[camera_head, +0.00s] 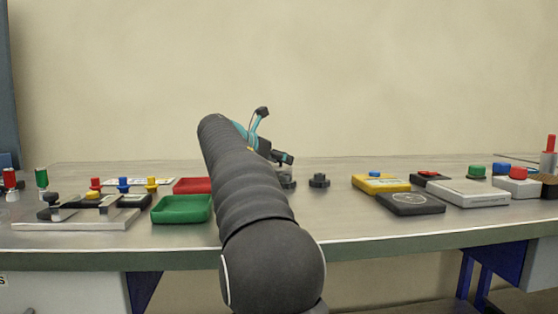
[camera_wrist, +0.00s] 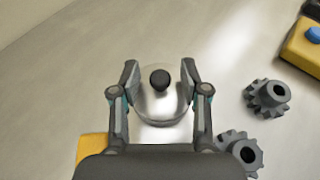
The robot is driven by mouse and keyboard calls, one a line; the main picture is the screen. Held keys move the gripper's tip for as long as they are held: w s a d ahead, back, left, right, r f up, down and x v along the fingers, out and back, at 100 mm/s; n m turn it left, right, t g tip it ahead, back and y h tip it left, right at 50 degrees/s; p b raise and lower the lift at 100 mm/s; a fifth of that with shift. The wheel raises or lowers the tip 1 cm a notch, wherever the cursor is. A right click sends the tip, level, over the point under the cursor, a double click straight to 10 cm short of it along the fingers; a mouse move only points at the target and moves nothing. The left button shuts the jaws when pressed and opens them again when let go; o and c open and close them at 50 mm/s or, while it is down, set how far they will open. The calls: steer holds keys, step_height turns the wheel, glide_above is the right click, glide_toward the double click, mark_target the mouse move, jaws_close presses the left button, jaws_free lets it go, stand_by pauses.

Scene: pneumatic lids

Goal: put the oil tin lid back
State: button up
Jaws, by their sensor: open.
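In the wrist view, a round, shiny silver piece with a black knob (camera_wrist: 160,79) on top, which looks like the oil tin lid (camera_wrist: 160,109), lies under my gripper (camera_wrist: 159,70). My gripper is open, with one finger on each side of the knob. I cannot tell whether the fingers touch it, or whether the silver piece lies on the table or on a tin. A bright patch shows just below it, partly hidden by my gripper. In the head view, my gripper (camera_head: 284,158) is low over the table behind my arm, and the lid is hidden there.
Two dark gears (camera_wrist: 267,96) (camera_wrist: 240,152) lie close on the right. A yellow box (camera_wrist: 303,45) is at the upper right, and a yellow-orange thing (camera_wrist: 92,148) at the lower left. In the head view, green (camera_head: 182,209) and red trays (camera_head: 192,186) stand left of my arm.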

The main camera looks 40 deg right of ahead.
steer(key=p+v, duration=0.1)
steer(key=v, duration=1.1)
steer(key=shift+r, duration=0.2)
steer(key=shift+s+d, duration=0.1)
